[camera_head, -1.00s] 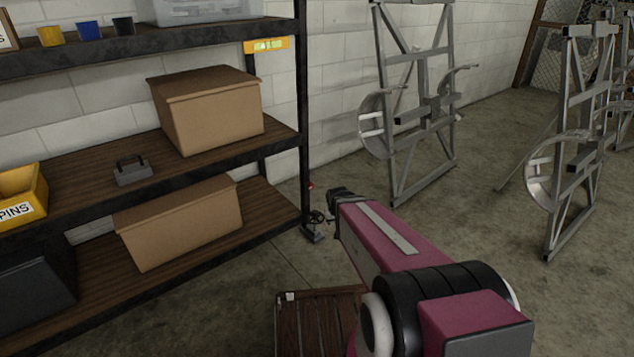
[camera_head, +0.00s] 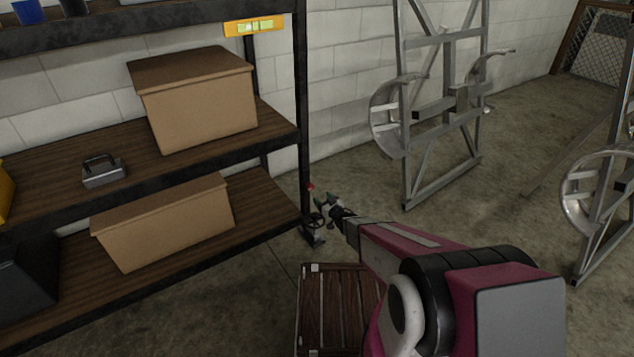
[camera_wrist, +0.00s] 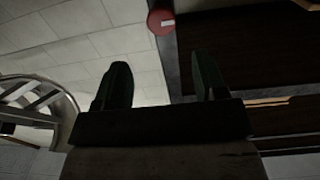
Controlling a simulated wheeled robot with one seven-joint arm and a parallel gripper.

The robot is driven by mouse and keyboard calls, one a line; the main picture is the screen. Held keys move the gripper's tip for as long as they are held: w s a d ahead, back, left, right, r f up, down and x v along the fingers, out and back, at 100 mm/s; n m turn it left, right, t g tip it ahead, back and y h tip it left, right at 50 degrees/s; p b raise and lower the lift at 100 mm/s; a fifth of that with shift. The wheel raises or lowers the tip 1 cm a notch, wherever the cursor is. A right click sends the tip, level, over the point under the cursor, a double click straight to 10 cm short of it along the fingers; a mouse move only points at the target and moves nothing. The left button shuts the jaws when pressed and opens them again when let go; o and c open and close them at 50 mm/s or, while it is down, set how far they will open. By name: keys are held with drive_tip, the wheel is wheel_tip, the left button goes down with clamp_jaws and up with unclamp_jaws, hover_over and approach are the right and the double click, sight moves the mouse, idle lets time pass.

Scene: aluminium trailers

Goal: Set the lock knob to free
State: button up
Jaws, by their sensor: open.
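A small red knob (camera_head: 310,188) stands above a dark stand beside the shelf's front right post. In the wrist view it is a red disc (camera_wrist: 160,21) with a short white mark, near the top edge. My gripper (camera_head: 326,199) is open, its green fingers just right of and below the knob in the head view. In the wrist view the fingers of the gripper (camera_wrist: 163,72) are spread with nothing between them. The knob lies beyond the fingertips, apparently not touched. The setting it shows cannot be read.
A dark stand with a small handwheel (camera_head: 314,228) is on the floor below the knob. The shelf (camera_head: 278,225) with cardboard boxes (camera_head: 195,105) is on the left. A slatted wooden crate (camera_head: 340,305) is in front. Metal trailer frames (camera_head: 440,110) stand at the back right.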

sight(311, 187)
drive_tip(key=x, duration=1.1)
drive_tip(key=shift+s+a, duration=0.1)
drive_tip(key=shift+a, duration=0.05)
drive_tip(key=c, duration=0.9)
